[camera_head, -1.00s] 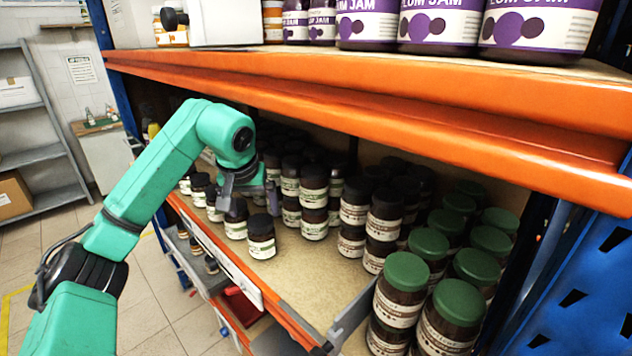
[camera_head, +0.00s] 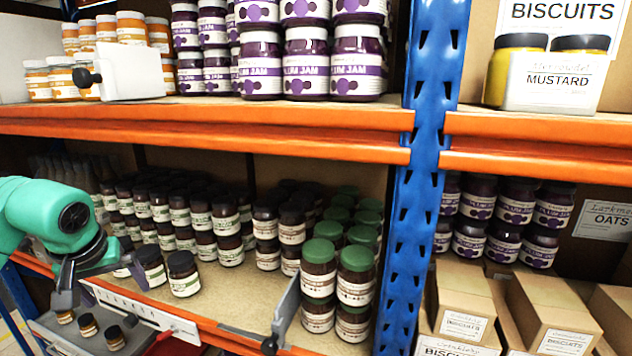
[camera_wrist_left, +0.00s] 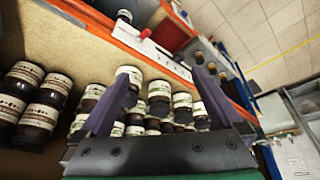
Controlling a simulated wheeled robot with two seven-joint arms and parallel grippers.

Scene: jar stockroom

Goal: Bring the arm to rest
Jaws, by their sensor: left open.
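My left arm comes in at the left edge of the head view, and its left gripper (camera_head: 100,285) is at the front edge of the lower orange shelf (camera_head: 265,305), next to two dark jars (camera_head: 183,273). The left wrist view shows the two fingers (camera_wrist_left: 163,75) spread apart with nothing held between them. Dark jars (camera_wrist_left: 134,74) stand on the shelf beyond the fingers. My right gripper is in neither view.
Dark jars with green lids (camera_head: 319,268) are stacked by the blue upright (camera_head: 424,130). Cardboard boxes (camera_head: 550,315) stand at the lower right.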

